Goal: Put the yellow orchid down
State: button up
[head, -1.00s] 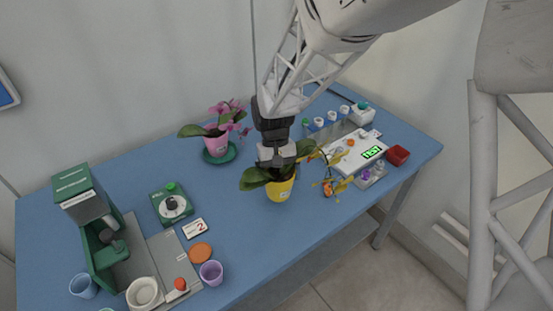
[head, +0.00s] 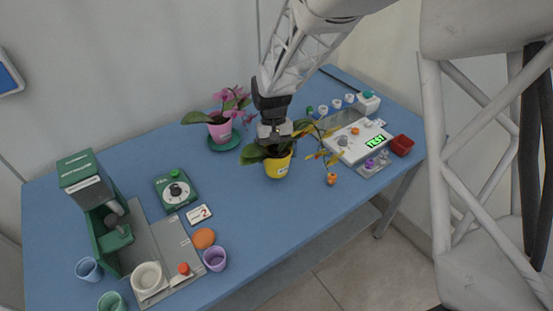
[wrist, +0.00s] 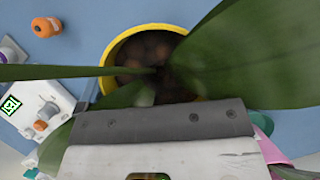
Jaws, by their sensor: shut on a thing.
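The yellow orchid stands upright in a yellow pot (head: 278,167) with a small label, near the middle of the blue table. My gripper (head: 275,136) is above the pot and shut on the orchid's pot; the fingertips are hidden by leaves. In the wrist view the yellow rim (wrist: 118,46) and dark bark show below the leaves, and the gripper body covers the near side. I cannot tell whether the pot's base touches the table (head: 235,215).
Clear table lies in front and left.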

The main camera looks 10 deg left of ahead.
jog(key=shift+f, duration=1.4)
jog(key=shift+f, duration=0.15)
jog(key=o, duration=0.8)
jog(key=v, duration=1.2)
